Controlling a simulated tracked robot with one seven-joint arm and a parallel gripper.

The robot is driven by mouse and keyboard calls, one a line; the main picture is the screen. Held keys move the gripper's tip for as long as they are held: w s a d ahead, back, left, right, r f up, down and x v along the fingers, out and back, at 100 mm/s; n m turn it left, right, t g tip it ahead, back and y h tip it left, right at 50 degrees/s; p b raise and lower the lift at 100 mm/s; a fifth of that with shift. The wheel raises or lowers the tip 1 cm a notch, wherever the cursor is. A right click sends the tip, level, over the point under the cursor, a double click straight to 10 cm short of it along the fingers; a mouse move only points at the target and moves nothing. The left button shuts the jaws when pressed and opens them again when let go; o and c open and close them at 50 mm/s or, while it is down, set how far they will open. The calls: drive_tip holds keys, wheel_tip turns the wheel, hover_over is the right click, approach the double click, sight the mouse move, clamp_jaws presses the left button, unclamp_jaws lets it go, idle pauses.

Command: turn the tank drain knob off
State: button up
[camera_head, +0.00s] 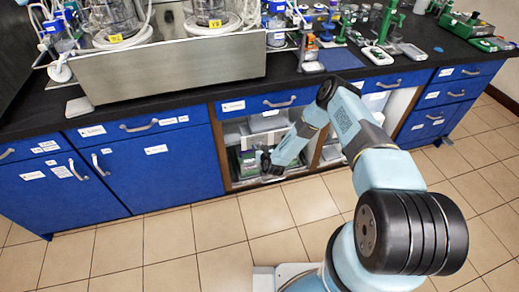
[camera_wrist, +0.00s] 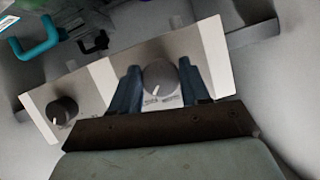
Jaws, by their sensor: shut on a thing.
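A round dark grey knob (camera_wrist: 161,76) sits on a pale tilted panel (camera_wrist: 213,52) in the wrist view. Its white pointer mark faces down and slightly left, toward small lettering too small to read. My gripper (camera_wrist: 158,82) has one blue finger on each side of this knob and is shut on it. A second dark knob (camera_wrist: 62,110) is at the panel's left end, clear of the fingers, with its white mark pointing down-left. I cannot read which one is labelled tank drain. In the head view my gripper (camera_head: 268,165) reaches into the open lower cabinet, and the knobs are hidden.
A teal handle (camera_wrist: 32,38) and a black hook-like part show above the panel. The cabinet's wooden frame (camera_head: 221,150) stands close beside my arm. A black bench top (camera_head: 300,88) with reactors and instruments lies above. The tiled floor (camera_head: 150,245) in front is clear.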

drive_tip(key=shift+a+n+h, duration=0.1)
drive_tip(key=shift+n+h, duration=0.6)
drive_tip(key=shift+n, duration=0.4)
drive_tip(key=n+t+h, duration=0.1)
drive_tip(key=n+h, duration=0.1)
drive_tip(key=n, duration=0.1)
drive_tip(key=shift+n, duration=0.4)
drive_tip(key=n+t+h, duration=0.2)
drive_tip(key=n, duration=0.1)
drive_tip(key=shift+n, duration=0.4)
drive_tip(key=shift+s+f+n+t+h, duration=0.1)
drive_tip(key=shift+n+t+h, duration=0.45)
drive_tip(key=shift+n, duration=0.95)
drive_tip(key=shift+a, duration=0.1)
drive_tip(key=o, duration=0.8)
drive_tip(key=shift+f, duration=0.1)
drive_tip(key=shift+c, duration=0.2)
drive_tip(key=o, duration=0.3)
